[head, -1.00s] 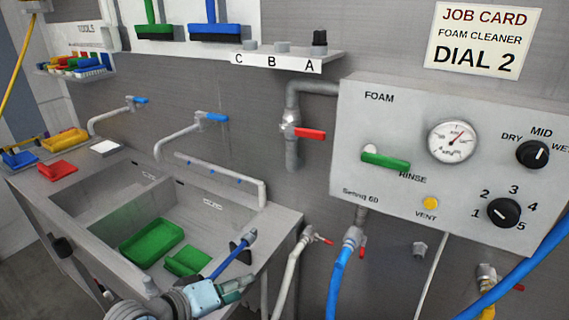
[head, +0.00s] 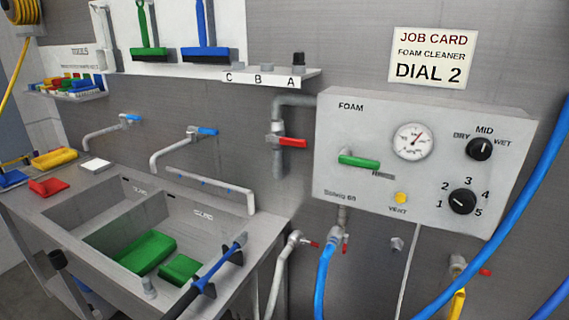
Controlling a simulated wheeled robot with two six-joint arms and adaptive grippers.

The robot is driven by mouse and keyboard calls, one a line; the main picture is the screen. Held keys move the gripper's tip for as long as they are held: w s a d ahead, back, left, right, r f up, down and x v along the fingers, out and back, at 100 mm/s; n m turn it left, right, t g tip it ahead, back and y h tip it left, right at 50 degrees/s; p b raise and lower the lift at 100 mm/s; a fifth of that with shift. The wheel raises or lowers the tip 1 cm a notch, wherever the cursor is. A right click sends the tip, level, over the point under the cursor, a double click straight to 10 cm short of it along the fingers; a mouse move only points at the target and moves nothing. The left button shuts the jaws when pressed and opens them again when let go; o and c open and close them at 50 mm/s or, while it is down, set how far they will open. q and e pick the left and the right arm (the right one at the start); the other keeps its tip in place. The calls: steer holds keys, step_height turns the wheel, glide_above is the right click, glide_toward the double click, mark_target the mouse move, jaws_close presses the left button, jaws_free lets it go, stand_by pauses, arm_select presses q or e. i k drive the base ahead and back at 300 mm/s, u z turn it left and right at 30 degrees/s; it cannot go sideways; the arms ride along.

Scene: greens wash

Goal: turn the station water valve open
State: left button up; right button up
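The valve with a red lever (head: 292,142) sits on a grey pipe (head: 279,162) left of the foam box (head: 330,125). Its lever points right, crosswise to the vertical pipe. Neither of my grippers shows in the head view, and nothing touches the lever. The foam box carries a green lever (head: 358,161) lying roughly level, a round gauge (head: 413,141), a yellow vent button (head: 400,198) and two black knobs, the upper knob (head: 479,149) and the lower knob (head: 461,202).
A steel sink (head: 100,215) with green trays stands at the lower left. A blue and black lance (head: 212,276) lies across its right edge. A shelf marked A, B, C (head: 270,80) juts out above the valve. A blue hose (head: 515,240) curves at the right.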

mark_target(301, 143)
steer(key=k, duration=0.2)
steer(key=z, duration=1.1)
steer(key=i, duration=0.7)
steer(key=u, duration=0.6)
